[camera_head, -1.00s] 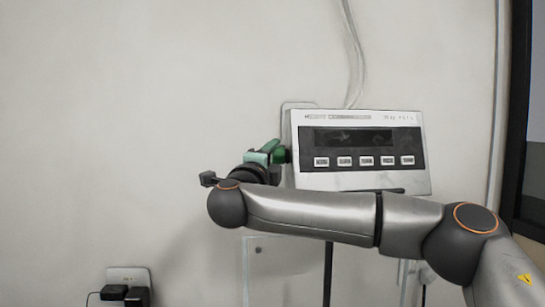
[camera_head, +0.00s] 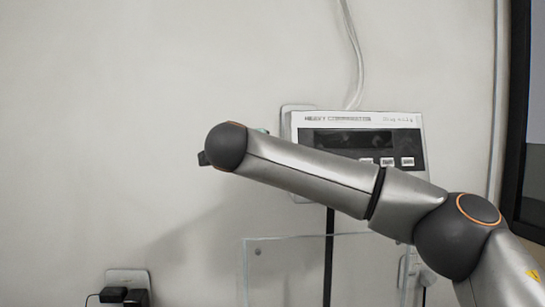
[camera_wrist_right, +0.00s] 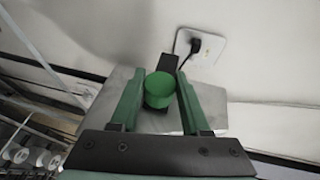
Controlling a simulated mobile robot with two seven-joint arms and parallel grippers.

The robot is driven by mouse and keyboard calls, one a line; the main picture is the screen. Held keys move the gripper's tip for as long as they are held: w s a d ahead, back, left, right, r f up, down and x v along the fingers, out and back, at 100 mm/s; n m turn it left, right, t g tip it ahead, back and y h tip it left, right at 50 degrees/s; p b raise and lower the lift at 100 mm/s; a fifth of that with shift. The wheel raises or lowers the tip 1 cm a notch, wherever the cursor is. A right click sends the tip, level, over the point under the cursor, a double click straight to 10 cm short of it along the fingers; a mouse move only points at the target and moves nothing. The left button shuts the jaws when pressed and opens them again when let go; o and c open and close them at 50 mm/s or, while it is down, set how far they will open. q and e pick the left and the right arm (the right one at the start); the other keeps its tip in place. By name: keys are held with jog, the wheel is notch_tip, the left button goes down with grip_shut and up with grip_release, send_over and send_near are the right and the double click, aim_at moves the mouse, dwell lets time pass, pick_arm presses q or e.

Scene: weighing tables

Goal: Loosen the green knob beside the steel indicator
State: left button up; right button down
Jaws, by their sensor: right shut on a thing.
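The steel indicator (camera_head: 300,122) hangs on the wall in the head view, with a dark display and a row of white buttons. My right forearm crosses in front of it and covers its lower left part. In the right wrist view the round green knob (camera_wrist_right: 160,82) sits between the two green fingers of my right gripper (camera_wrist_right: 160,92), which is shut on it. A grey metal surface (camera_wrist_right: 212,108) lies behind the knob. In the head view my wrist hides the knob and nearly all of the gripper. My left gripper is in neither view.
A cable (camera_head: 356,60) runs up the wall above the indicator. A wall socket with black plugs (camera_head: 118,294) is at the lower left. A clear panel (camera_head: 290,265) stands below the indicator. A dark-framed screen (camera_head: 528,120) is at the right edge. The wall at left is bare.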

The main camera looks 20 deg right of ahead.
jog(key=shift+a+n+g+y, duration=0.1)
jog(key=shift+n+g+y, duration=0.3)
jog(key=shift+g, duration=0.5)
jog(key=shift+c, duration=1.9)
grip_release()
jog(key=b+v, duration=0.3)
jog(key=v, duration=0.9)
jog(key=shift+s+r, duration=0.15)
jog(key=shift+r, duration=0.05)
jog(key=shift+a, duration=0.1)
